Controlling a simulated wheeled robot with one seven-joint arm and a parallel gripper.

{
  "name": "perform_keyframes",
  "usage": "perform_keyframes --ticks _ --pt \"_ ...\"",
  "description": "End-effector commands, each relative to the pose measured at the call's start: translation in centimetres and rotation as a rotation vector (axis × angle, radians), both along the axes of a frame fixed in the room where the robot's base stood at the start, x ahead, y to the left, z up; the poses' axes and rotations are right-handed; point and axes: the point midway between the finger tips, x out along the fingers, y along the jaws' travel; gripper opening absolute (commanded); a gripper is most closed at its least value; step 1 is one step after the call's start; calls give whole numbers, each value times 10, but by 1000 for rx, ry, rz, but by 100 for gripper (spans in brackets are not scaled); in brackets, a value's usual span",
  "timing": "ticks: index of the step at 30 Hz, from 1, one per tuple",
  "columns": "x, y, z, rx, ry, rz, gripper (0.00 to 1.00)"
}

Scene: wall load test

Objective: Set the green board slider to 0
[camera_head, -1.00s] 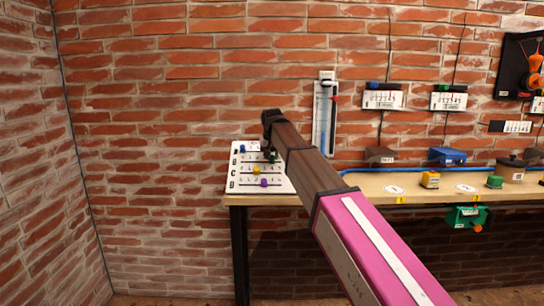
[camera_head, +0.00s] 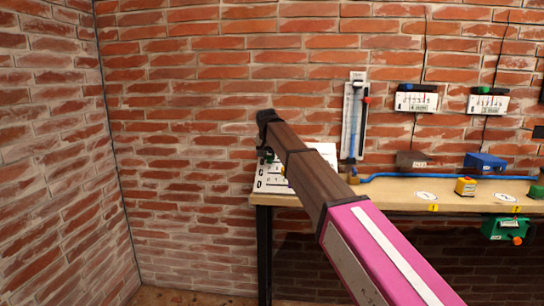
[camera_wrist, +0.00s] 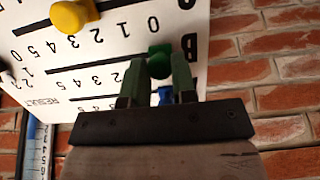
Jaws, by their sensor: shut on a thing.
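The white board (camera_head: 274,188) stands on the left end of the bench, partly hidden by my arm in the head view. In the wrist view the board (camera_wrist: 120,52) appears upside down, with rows of numbers and letters. My gripper (camera_wrist: 158,72) is shut on the green slider (camera_wrist: 160,53), with a finger on each side of its knob. The slider sits near the letter B, at the low-number end of its row; the exact mark under it is hidden.
A yellow slider (camera_wrist: 72,15) sits on another row, and a blue one (camera_wrist: 165,95) shows between my fingers. A tall white gauge (camera_head: 354,125) hangs right of the board.

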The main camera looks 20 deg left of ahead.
Motion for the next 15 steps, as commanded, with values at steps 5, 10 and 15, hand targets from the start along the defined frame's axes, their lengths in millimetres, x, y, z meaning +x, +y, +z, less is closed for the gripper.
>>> perform_keyframes --ticks 5,10,15 --pt "-1 4 0 8 1 5 51" --pt "0 3 0 6 0 4 51" --pt "-2 2 5 6 0 4 51"
